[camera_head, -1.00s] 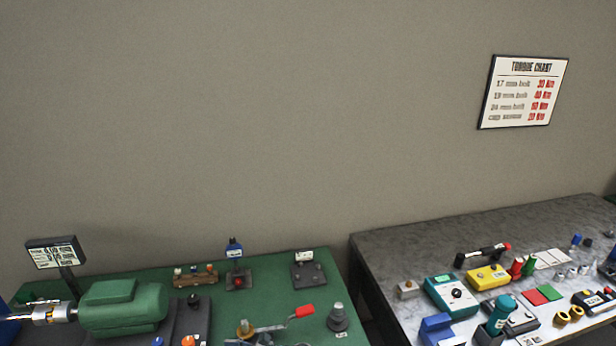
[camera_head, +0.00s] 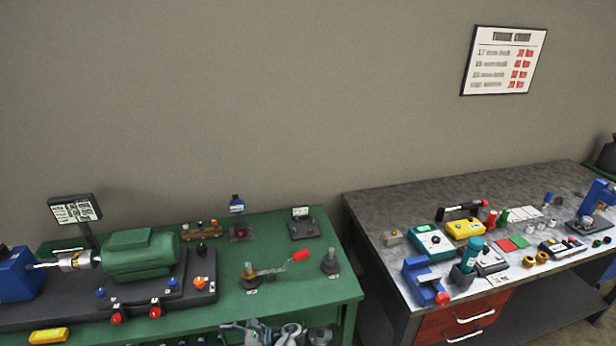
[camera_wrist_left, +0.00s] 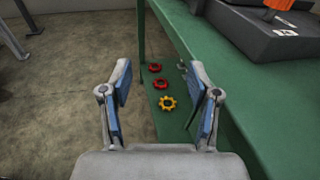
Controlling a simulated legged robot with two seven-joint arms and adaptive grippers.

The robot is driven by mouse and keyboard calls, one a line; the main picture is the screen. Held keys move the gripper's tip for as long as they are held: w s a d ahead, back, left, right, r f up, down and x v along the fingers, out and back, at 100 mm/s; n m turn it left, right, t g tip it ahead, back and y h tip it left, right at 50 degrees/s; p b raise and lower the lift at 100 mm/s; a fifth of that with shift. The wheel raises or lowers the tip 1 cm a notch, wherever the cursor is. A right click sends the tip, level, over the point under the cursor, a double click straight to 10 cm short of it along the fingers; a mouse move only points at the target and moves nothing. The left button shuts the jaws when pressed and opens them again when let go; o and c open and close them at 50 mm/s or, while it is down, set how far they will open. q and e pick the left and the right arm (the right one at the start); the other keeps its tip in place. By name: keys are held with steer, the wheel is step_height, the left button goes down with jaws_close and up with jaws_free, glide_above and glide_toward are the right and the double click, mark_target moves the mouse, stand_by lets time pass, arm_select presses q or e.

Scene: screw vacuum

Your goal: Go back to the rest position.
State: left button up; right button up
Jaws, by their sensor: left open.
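My left gripper (camera_wrist_left: 160,82) shows in the left wrist view with its two blue-padded fingers wide apart and nothing between them. It is in front of and beside the green workbench (camera_wrist_left: 205,45), over the floor and a lower green shelf. Red and yellow star-shaped wheels (camera_wrist_left: 167,102) lie beyond the fingertips. No arm clearly shows in the head view. Grey and blue shapes (camera_head: 262,333) are cut off at its bottom edge, and I cannot tell what they are. My right gripper is not clearly seen.
The green bench (camera_head: 340,288) carries a green motor (camera_head: 140,257), a blue block (camera_head: 20,275) and a lever with a red handle (camera_head: 300,255). A grey bench (camera_head: 375,205) with red drawers (camera_head: 462,321) stands to the right. A torque chart (camera_head: 503,60) hangs on the wall.

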arm_select(q)
steer(key=s+a+f+n+h, duration=0.1)
steer(key=s+f+n+h, duration=0.15)
steer(key=s+f, duration=0.6)
steer(key=s+a+f+n+h, duration=0.15)
steer(key=s+f+h, duration=0.3)
steer(key=f, duration=0.75)
steer(key=s+f+n+h, duration=0.2)
steer(key=s+f, duration=0.5)
steer(key=f, duration=0.3)
steer(key=s+d+f+n+h, duration=0.1)
steer(key=s+d+n+h, duration=0.1)
steer(key=s, duration=0.4)
steer(key=s+d+f+n+t+h+p, duration=0.1)
steer(key=s+d+f+n+h, duration=0.1)
steer(key=s, duration=0.5)
steer(key=s+d+f+n+h, duration=0.2)
steer(key=s+n+h, duration=0.1)
steer(key=s+n, duration=0.2)
steer(key=shift+s+f+n+t+h, duration=0.3)
steer(key=shift+s+n+h, duration=0.1)
steer(key=shift+s, duration=0.55)
arm_select(e)
steer(key=s+f, duration=0.2)
steer(key=f, duration=0.1)
steer(key=shift+s+d+f, duration=0.1)
steer(key=shift+s+f, duration=0.05)
steer(key=shift+s, duration=0.1)
